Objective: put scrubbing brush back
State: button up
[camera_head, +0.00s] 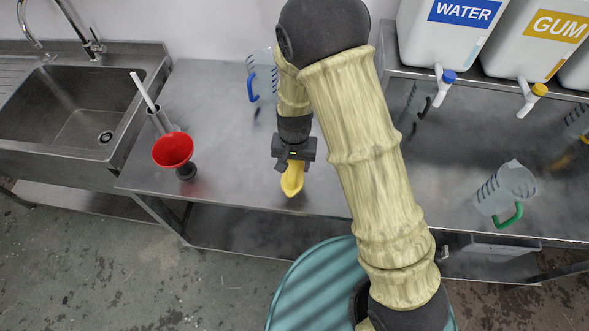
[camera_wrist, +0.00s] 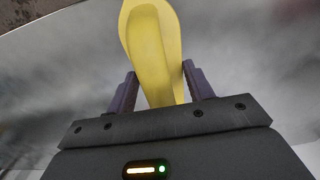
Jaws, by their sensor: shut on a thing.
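My gripper (camera_head: 293,160) is above the front part of the steel table, pointing down. It is shut on a smooth yellow scoop-like thing (camera_head: 292,180), which hangs near the table's front edge. In the wrist view the yellow thing (camera_wrist: 155,45) stands out from between the two dark fingers of my gripper (camera_wrist: 160,72). No bristles show on it. A white stick-like handle (camera_head: 142,88) leans up out of a grey holder (camera_head: 158,121) at the table's left. It may be the scrubbing brush; its lower end is hidden.
A red funnel (camera_head: 173,149) on a dark stand is left of my gripper. A blue-handled jug (camera_head: 264,74) stands behind. A sink (camera_head: 70,100) is at far left. A green-handled jug (camera_head: 508,187) and WATER and GUM containers (camera_head: 450,35) are at right.

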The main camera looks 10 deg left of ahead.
jog(key=shift+f, duration=0.1)
jog(key=shift+f+p, duration=0.45)
jog(key=shift+f, duration=1.55)
jog(key=shift+f, duration=0.15)
jog(key=o, duration=0.9)
jog(key=shift+w, duration=0.1)
jog(key=shift+o, duration=0.2)
